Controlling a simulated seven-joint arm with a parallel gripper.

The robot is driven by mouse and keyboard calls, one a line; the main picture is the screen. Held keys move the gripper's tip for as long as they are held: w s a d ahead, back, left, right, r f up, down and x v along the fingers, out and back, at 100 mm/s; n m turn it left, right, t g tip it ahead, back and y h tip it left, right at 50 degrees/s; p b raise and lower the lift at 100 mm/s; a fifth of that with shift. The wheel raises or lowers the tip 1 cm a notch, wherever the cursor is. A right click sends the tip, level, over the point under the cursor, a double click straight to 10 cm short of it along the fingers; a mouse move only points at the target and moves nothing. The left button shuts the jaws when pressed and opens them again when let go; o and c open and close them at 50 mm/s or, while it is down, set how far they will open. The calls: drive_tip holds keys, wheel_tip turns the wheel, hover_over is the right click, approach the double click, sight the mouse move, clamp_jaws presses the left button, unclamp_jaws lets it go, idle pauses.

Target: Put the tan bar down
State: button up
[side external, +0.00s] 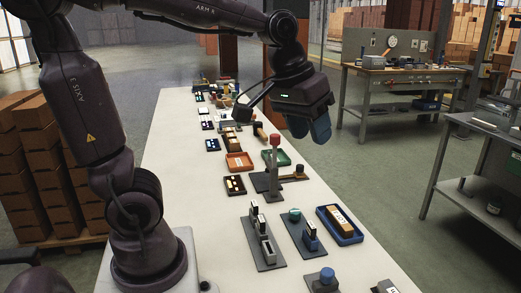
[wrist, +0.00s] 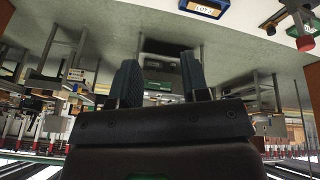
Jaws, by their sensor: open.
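The tan bar (side external: 338,218) with a white label lies in a blue tray (side external: 352,239) at the front right of the long pale table. It also shows in the wrist view, where the labelled bar (wrist: 206,8) sits in the blue tray at the top edge. My gripper (side external: 309,131) is raised above and beyond the right edge of the table, well apart from the bar. In the wrist view my gripper (wrist: 160,80) has its two blue-grey fingers spread apart with nothing between them.
A grey fixture with a red-topped lever (side external: 275,160) stands on the table below my gripper. An orange tray (side external: 239,162) and several small fixtures crowd the table (side external: 190,220). Workbenches (side external: 400,75) stand to the right, with open floor between.

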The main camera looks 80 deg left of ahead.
drive_tip(key=s+d+f+m+t, duration=0.1)
drive_tip(key=s+d+f+m, duration=0.1)
drive_tip(key=s, duration=0.7)
drive_tip(key=d+m, duration=0.1)
drive_tip(key=m, duration=0.1)
drive_tip(key=shift+s+m, duration=0.2)
drive_tip(key=shift+m, duration=0.1)
drive_tip(key=shift+r, duration=0.1)
